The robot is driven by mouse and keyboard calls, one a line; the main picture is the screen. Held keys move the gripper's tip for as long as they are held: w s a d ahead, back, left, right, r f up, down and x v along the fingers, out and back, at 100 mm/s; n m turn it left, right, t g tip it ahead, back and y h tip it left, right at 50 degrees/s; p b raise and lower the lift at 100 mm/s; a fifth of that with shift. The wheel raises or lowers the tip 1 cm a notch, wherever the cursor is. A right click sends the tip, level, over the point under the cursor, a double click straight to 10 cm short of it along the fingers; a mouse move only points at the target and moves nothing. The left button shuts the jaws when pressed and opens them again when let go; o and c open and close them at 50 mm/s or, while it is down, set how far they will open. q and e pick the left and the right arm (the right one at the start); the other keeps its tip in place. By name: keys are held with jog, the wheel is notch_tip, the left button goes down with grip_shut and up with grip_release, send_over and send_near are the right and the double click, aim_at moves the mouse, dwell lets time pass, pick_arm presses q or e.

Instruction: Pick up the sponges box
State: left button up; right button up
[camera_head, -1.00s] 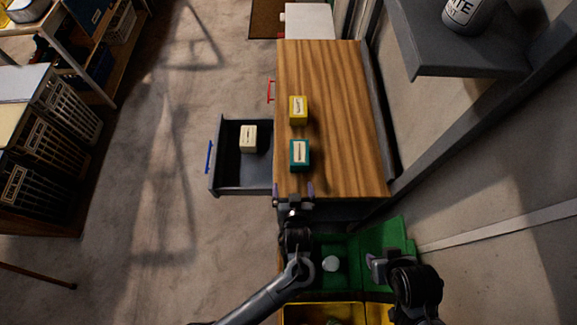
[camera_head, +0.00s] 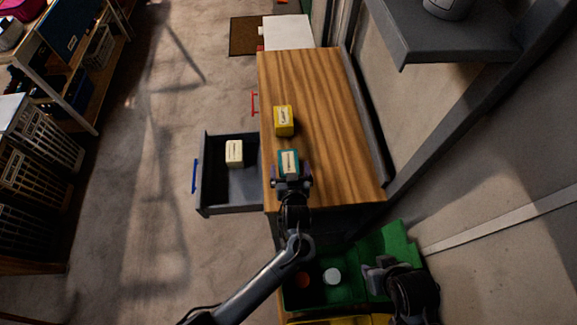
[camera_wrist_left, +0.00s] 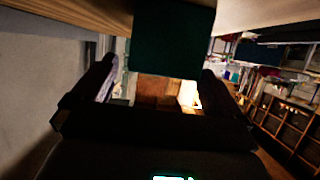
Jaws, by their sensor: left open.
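Three small labelled boxes are in the head view; the print is too small to read, so I cannot tell which is the sponges box. A teal box (camera_head: 289,161) stands near the front left corner of the wooden top. A yellow box (camera_head: 284,121) stands behind it. A cream box (camera_head: 234,153) is in the open drawer. My left gripper (camera_head: 291,178) is open at the teal box's near side, its fingers to either side. In the left wrist view the teal box (camera_wrist_left: 172,40) is dark, at the top between the fingers (camera_wrist_left: 158,78). My right gripper (camera_head: 380,272) is low right.
The drawer (camera_head: 232,203) with a blue handle sticks out left of the wooden counter (camera_head: 338,140). A green bin (camera_head: 345,290) with a white round item is below the counter's front end. A dark shelf (camera_head: 445,40) juts from the right. The counter's right half is clear.

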aim_at(289, 167)
pick_arm(q)
jog(key=shift+x, duration=2)
jog(key=shift+s+f, duration=0.1)
jog(key=shift+c, duration=0.5)
jog(key=c, duration=1)
